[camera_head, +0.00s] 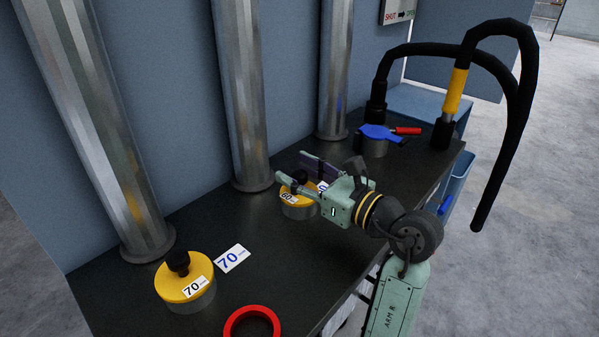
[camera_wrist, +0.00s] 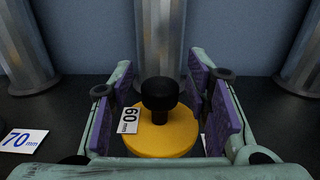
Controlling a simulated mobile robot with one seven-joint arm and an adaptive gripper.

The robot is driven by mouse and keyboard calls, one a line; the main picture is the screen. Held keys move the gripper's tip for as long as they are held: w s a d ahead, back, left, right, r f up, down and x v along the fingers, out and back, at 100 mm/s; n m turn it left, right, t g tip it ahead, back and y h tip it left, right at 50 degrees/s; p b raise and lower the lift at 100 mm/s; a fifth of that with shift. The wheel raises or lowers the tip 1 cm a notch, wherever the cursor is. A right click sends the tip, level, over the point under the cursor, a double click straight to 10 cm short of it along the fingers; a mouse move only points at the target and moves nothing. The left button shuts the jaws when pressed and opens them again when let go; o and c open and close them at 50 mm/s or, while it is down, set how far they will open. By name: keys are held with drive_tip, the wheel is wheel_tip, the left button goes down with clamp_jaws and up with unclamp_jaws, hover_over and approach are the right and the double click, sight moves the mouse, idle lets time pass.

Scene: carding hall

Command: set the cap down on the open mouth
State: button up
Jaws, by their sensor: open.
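A yellow cap with a black knob and a "60 mm" label (camera_head: 290,190) sits level on a short grey round stub (camera_head: 302,212) on the dark bench. In the wrist view this 60 cap (camera_wrist: 165,137) lies straight ahead with its black knob (camera_wrist: 159,98) upright. My gripper (camera_head: 290,168) is open, with one purple-padded finger on each side of the knob. In the wrist view my gripper (camera_wrist: 160,90) shows a gap between each pad and the knob. The stub's mouth is hidden under the cap.
A yellow 70 cap (camera_head: 175,284) sits on another stub, beside a "70 mm" card (camera_head: 232,258). A red ring (camera_head: 252,314) lies at the front. A blue clamp with a red handle (camera_head: 377,132), a black hose (camera_head: 515,100) and metal pipes (camera_head: 240,90) stand around the bench (camera_head: 235,204).

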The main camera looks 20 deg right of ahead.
drive_tip(key=shift+r, duration=0.1)
drive_tip(key=shift+r+p, duration=0.3)
drive_tip(key=shift+p, duration=0.15)
drive_tip(key=shift+r+p, duration=0.55)
drive_tip(key=shift+p, duration=0.05)
drive_tip(key=b+v, duration=0.1)
drive_tip(key=v, duration=0.2)
drive_tip(key=b+v, duration=0.1)
drive_tip(key=v, duration=0.3)
drive_tip(key=f+b+v, duration=0.1)
drive_tip(key=b+v, duration=0.1)
drive_tip(key=v, duration=0.2)
drive_tip(key=shift+s+d, duration=0.1)
drive_tip(key=shift+d, duration=0.05)
drive_tip(key=shift+s+d+r, duration=0.1)
drive_tip(key=shift+s+d, duration=0.05)
drive_tip(key=shift+s, duration=0.15)
